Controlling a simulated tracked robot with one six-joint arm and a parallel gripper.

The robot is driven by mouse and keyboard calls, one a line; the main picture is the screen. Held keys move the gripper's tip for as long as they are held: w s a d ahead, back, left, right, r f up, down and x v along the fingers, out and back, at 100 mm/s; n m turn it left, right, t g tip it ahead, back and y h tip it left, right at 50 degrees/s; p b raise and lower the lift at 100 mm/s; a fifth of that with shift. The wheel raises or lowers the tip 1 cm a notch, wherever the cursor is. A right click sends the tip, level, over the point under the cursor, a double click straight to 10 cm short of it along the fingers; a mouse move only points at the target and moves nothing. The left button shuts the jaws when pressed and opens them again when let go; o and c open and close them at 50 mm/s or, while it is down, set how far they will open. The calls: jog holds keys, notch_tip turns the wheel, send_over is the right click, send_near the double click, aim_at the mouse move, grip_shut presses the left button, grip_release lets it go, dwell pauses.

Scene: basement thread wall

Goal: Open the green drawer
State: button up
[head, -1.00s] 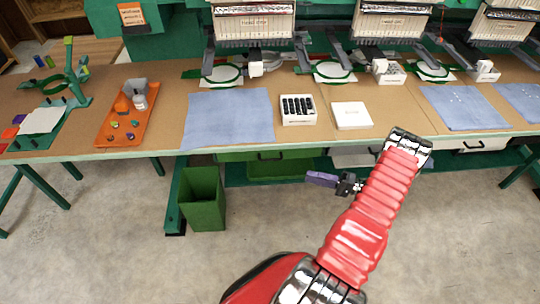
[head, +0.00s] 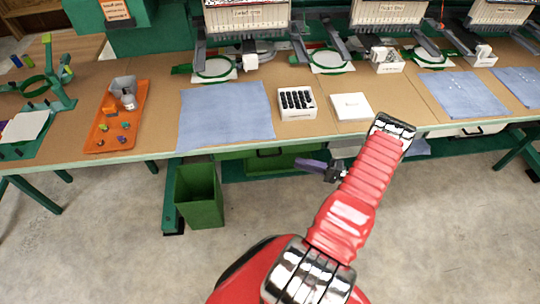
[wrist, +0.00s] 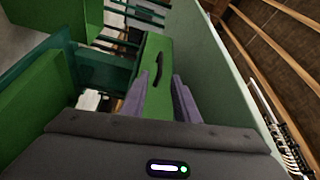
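The green drawer (head: 285,160) hangs under the table's front edge in the head view, with a dark handle at its left part. In the wrist view, the green drawer front (wrist: 152,48) shows ahead with its black handle (wrist: 158,69). The drawer looks shut. My gripper (wrist: 160,98) has two purple fingers spread apart, with nothing between them. The handle lies a little beyond the fingertips, apart from them and roughly in line with the gap. In the head view, my gripper (head: 313,165) is near the drawer's right part; my arm hides some of it.
A green bin (head: 199,196) stands on the floor left of the drawer. The table (head: 160,135) bears a blue cloth (head: 225,115), a white box of black items (head: 297,103), a plain white box (head: 351,106) and an orange tray (head: 106,138). The floor in front is clear.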

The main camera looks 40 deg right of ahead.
aim_at(270, 156)
jog(key=x, duration=1.3)
jog(key=shift+w, duration=0.2)
jog(key=shift+c, duration=0.5)
grip_shut()
